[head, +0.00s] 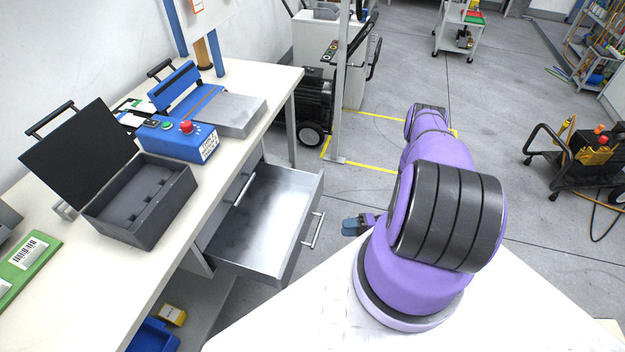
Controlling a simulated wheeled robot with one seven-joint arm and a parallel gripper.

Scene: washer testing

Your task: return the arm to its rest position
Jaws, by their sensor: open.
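My purple and black arm rises from the white top of my base on the right side of the head view. It is folded, with its elbow reaching away from the camera. My gripper (354,226) shows only in part, at the left of the arm, with blue-grey fingertips pointing left. The rest of it is hidden behind the arm. It is open, and I see nothing between the fingertips. It is to the right of the open drawer, apart from the drawer's handle.
A pulled-out metal drawer (262,262) juts from the workbench (168,238) on the left. On the bench are an open dark case (140,222), a blue control box (166,140) with a red button, and a green box (28,262). Carts stand farther back; grey floor lies between.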

